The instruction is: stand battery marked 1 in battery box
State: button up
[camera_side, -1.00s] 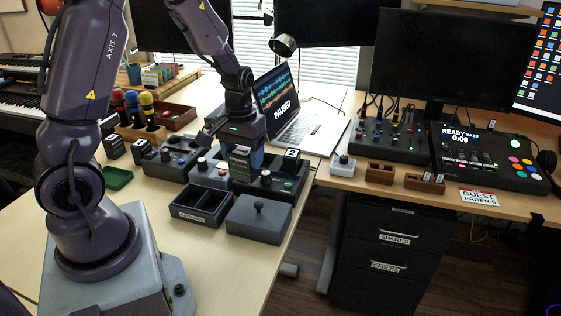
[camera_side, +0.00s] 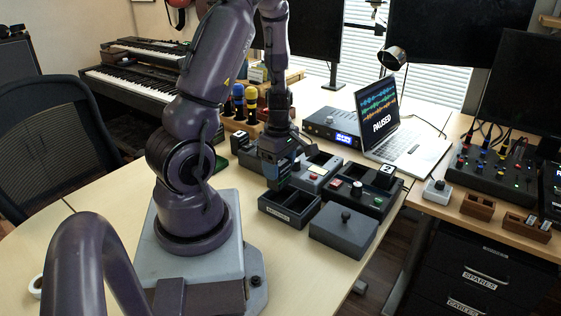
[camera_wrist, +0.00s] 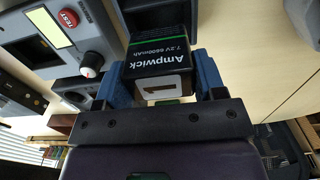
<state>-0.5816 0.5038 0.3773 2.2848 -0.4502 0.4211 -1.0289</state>
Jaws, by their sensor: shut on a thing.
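My gripper (camera_side: 277,176) hangs at the left rear of the open dark battery box (camera_side: 290,207). In the wrist view its blue fingers (camera_wrist: 160,88) are shut on the battery marked 1 (camera_wrist: 158,60), a black block with "Ampwick" and a green line. The white end with the 1 faces the wrist camera. In the side view the fingers mostly hide the battery.
A grey box with a black knob (camera_side: 344,231) stands right of the battery box. Behind are a grey tester (camera_side: 312,174) and a black unit (camera_side: 361,194) holding a white-topped block (camera_side: 385,171). Bare table lies in front of the box.

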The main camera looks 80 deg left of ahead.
aim_at(280, 184)
jog(key=shift+f, duration=2.35)
jog(key=shift+f, duration=0.7)
jog(key=o, duration=1.2)
jog(key=shift+c, duration=0.2)
jog(key=shift+r, duration=3.05)
jog(key=shift+r, duration=2.5)
